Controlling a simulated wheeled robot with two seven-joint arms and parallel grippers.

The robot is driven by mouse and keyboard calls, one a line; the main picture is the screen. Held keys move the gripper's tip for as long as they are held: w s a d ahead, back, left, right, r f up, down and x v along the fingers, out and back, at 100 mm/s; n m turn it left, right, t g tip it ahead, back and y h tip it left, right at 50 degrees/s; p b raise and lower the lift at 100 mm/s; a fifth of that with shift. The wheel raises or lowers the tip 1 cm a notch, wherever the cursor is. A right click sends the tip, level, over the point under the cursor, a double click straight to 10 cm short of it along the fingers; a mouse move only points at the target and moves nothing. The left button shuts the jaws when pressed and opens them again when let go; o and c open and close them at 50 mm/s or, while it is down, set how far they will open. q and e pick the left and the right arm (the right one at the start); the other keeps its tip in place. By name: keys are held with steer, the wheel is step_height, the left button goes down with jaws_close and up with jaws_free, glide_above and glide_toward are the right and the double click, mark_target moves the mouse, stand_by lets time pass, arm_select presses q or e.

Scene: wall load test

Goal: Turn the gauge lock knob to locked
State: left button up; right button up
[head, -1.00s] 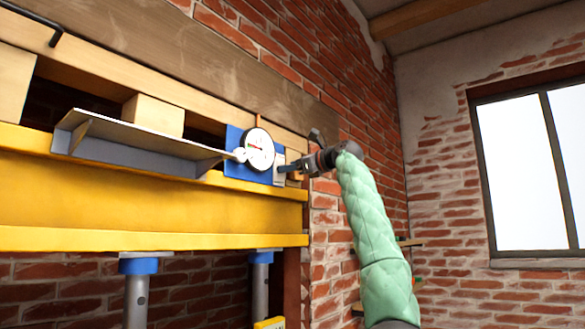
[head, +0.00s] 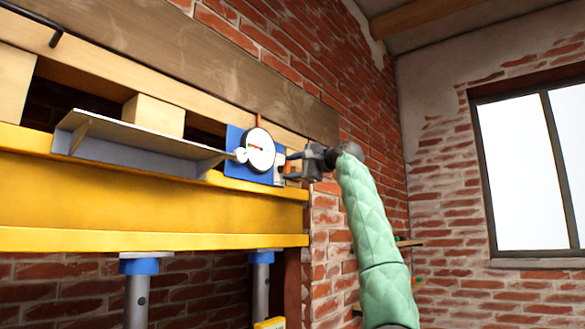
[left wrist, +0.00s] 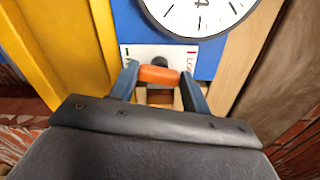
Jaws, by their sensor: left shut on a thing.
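The gauge lock knob shows as an orange bar (left wrist: 159,74) in the left wrist view, lying roughly crosswise in the picture. It sits before a white label plate (left wrist: 148,53) with a green mark at left and a red mark and partly hidden lettering at right. My left gripper (left wrist: 160,78) is shut on the knob, one finger at each end. In the head view my left gripper (head: 293,163) is at the plate's right side. The white dial gauge (head: 258,150) is on a blue board (head: 234,139). Which mark the knob points to is unclear. My right gripper is not in view.
A yellow beam (head: 150,195) runs below the gauge, and a grey metal shelf (head: 140,146) lies left of it. A wooden plank (head: 190,60) runs above. Brick wall (head: 330,215) stands behind my arm. A window (head: 525,170) is at right.

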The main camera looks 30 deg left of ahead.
arm_select(q)
steer(key=shift+n, duration=0.9)
steer(key=shift+f+n, duration=0.1)
steer(key=shift+n, duration=0.3)
steer(key=o, duration=1)
steer(key=shift+d, duration=0.25)
steer(key=shift+d+f+b, duration=0.1)
steer(key=shift+d+b, duration=0.2)
steer(key=shift+b, duration=0.05)
steer(key=d+b, duration=0.3)
steer(key=d, duration=0.3)
steer(key=shift+s+d, duration=0.2)
steer(key=shift+d, duration=0.2)
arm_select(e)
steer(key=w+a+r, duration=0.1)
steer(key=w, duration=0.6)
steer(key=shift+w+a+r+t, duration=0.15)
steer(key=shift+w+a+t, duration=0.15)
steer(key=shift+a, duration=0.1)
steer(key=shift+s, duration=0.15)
